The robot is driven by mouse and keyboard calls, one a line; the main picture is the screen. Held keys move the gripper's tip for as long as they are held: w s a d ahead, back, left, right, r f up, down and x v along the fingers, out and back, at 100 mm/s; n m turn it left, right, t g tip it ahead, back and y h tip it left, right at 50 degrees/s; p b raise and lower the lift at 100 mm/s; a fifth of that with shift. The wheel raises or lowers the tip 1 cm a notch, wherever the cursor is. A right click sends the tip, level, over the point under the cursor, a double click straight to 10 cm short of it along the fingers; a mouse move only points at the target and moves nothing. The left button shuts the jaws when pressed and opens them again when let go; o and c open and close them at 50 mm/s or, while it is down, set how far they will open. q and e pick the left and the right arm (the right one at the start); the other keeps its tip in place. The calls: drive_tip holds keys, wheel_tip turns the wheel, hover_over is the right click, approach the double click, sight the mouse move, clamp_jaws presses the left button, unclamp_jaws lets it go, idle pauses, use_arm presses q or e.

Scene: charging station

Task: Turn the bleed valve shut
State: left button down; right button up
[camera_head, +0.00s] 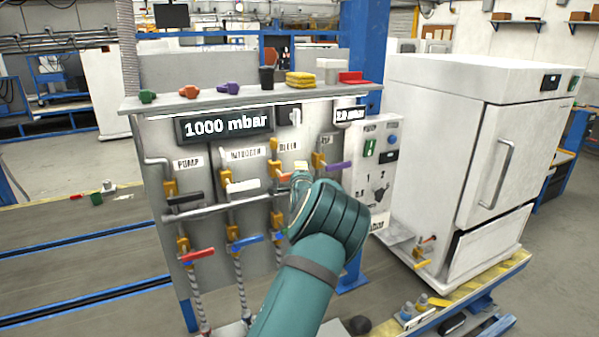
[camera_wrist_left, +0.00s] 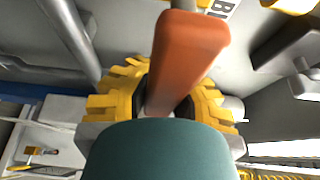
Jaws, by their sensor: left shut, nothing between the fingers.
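The bleed valve (camera_head: 275,168) sits on the panel under the BLEED label (camera_head: 288,147). Its orange handle (camera_head: 284,177) shows just left of my left gripper (camera_head: 299,182), which is largely hidden by my teal wrist. In the left wrist view the orange handle (camera_wrist_left: 190,50) is large and close, pointing up in the picture. Yellow ribbed parts (camera_wrist_left: 115,95) flank its lower end, and a teal part of my own covers the lower middle. My left gripper is shut, with nothing held. Whether it touches the handle I cannot tell. My right gripper is out of view.
The display (camera_head: 226,125) reads 1000 mbar. Neighbouring valves have a white handle (camera_head: 243,185), a black handle (camera_head: 184,198), a purple handle (camera_head: 340,167) and a blue handle (camera_head: 247,239). A horizontal pipe (camera_head: 210,211) crosses the panel. A white oven (camera_head: 430,150) stands right.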

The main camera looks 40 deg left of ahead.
use_arm(q)
drive_tip(key=c, duration=1.7)
unclamp_jaws()
drive_tip(key=shift+w+d+f, duration=0.1)
drive_tip(key=shift+d+f, duration=0.25)
drive_tip(key=shift+f, duration=0.1)
drive_tip(key=o, duration=0.5)
drive_tip(key=shift+d+r, duration=0.1)
drive_tip(key=o, duration=0.4)
drive_tip(key=shift+d+r, duration=0.1)
drive_tip(key=shift+r, duration=0.1)
drive_tip(key=v, duration=1.2)
drive_tip(key=shift+r, duration=0.1)
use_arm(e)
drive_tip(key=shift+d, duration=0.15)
